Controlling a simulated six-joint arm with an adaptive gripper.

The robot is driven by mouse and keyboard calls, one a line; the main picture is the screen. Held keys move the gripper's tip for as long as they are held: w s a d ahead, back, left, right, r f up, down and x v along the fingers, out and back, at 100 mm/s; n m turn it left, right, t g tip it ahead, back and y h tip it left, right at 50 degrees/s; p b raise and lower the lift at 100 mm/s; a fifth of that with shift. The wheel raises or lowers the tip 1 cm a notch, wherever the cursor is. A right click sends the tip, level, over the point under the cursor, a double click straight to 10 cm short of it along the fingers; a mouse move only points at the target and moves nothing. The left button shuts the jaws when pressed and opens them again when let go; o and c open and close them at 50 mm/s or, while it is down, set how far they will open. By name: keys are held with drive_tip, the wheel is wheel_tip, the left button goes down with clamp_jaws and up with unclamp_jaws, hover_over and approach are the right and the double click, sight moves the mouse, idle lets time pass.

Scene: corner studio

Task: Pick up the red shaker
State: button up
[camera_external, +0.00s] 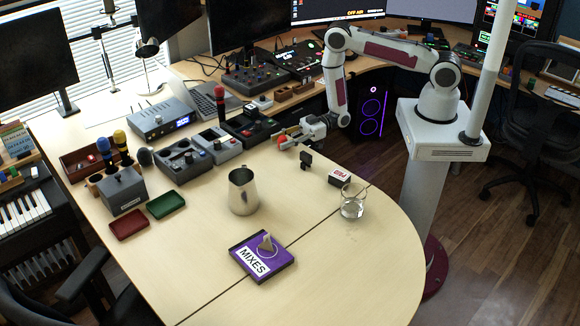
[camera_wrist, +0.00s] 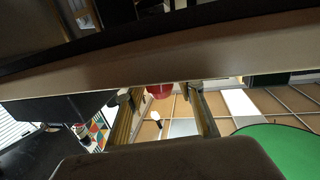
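A small red object (camera_external: 281,138), which looks like the red shaker, is at the tip of my gripper (camera_external: 286,142) in the external view, low over the table. In the wrist view a red rounded shape (camera_wrist: 159,90) shows between the ends of the two fingers of my gripper (camera_wrist: 162,97). The fingers stand apart, with a gap on the right side of the red shape. The left finger is very close to it; I cannot tell whether they touch. Part of the red shape is hidden by the pale band above it.
A small black object (camera_external: 306,160), a black-and-white box (camera_external: 340,178) and a glass (camera_external: 352,204) stand right of the gripper. A metal pitcher (camera_external: 243,192) stands in front. Grey devices (camera_external: 216,144) lie left. A purple MIXES box (camera_external: 250,268) lies nearer; the table's front is clear.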

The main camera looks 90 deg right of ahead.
sight(282, 138)
drive_tip(key=c, duration=0.7)
drive_tip(key=shift+o, duration=0.2)
drive_tip(key=shift+r, duration=0.15)
drive_tip(key=shift+r, duration=4.85)
